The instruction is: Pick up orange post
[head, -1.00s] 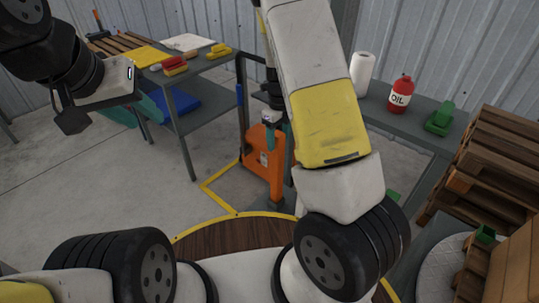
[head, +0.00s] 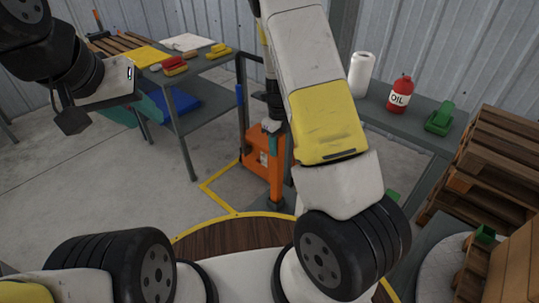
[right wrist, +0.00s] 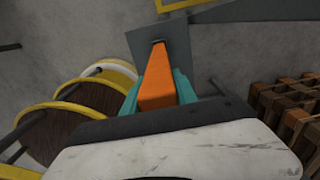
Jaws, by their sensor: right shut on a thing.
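The orange post (head: 277,180) stands upright on a square grey base plate (head: 275,204) in the middle of the head view, partly behind my right arm. My right gripper (head: 272,143) is at the post's upper part. In the right wrist view, its teal fingers are shut on the orange post (right wrist: 158,88), one on each side, and the grey base plate (right wrist: 175,48) lies beyond. I cannot tell whether the plate touches the floor. My left gripper (head: 139,107) is at the upper left, far from the post; its teal fingers look apart and empty.
An orange wheeled machine (head: 253,158) stands right behind the post. A grey side table (head: 415,128) holds a red oil bottle (head: 400,94). Wooden pallets (head: 495,150) are stacked at the right. Yellow floor tape (head: 218,198) runs left of the post. The floor at left is clear.

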